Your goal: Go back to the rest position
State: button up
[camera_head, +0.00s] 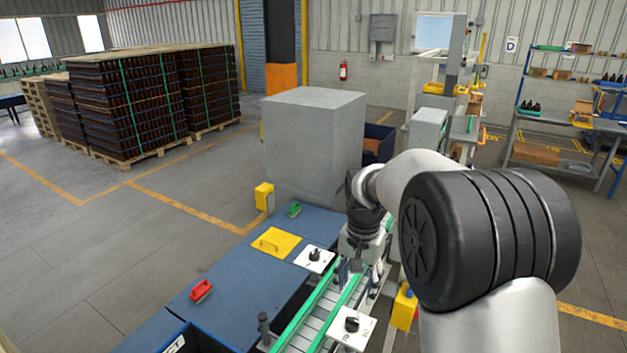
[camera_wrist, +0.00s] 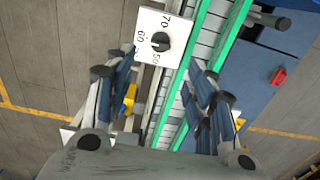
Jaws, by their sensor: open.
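My gripper (camera_wrist: 163,68) is open in the wrist view, its two dark fingers spread wide with nothing between them. Below it in that view are a white dial plate (camera_wrist: 178,22) with a black knob and a green-edged conveyor (camera_wrist: 205,45). In the camera_head view my gripper (camera_head: 356,264) hangs over the conveyor (camera_head: 318,318), partly hidden by my own wrist. My arm reaches in from the lower right. I cannot tell the gap between the fingers and the conveyor.
A big grey box (camera_head: 312,140) stands behind the conveyor. Open floor (camera_head: 100,260) lies left.

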jog(key=s+r+n+t+b, duration=0.1)
jog(key=s+r+n+b, duration=0.2)
jog(key=s, duration=0.4)
jog(key=s+f+n+t+b, duration=0.1)
jog(key=s+f+b, duration=0.2)
jog(key=s, duration=0.8)
jog(key=s+f+n+t+b, duration=0.2)
jog(key=s+b, duration=0.5)
jog(key=s, duration=0.4)
jog(key=shift+s+f+n, duration=0.25)
jog(key=shift+f+n, duration=0.05)
jog(key=shift+f, duration=0.4)
jog(key=shift+d, duration=0.1)
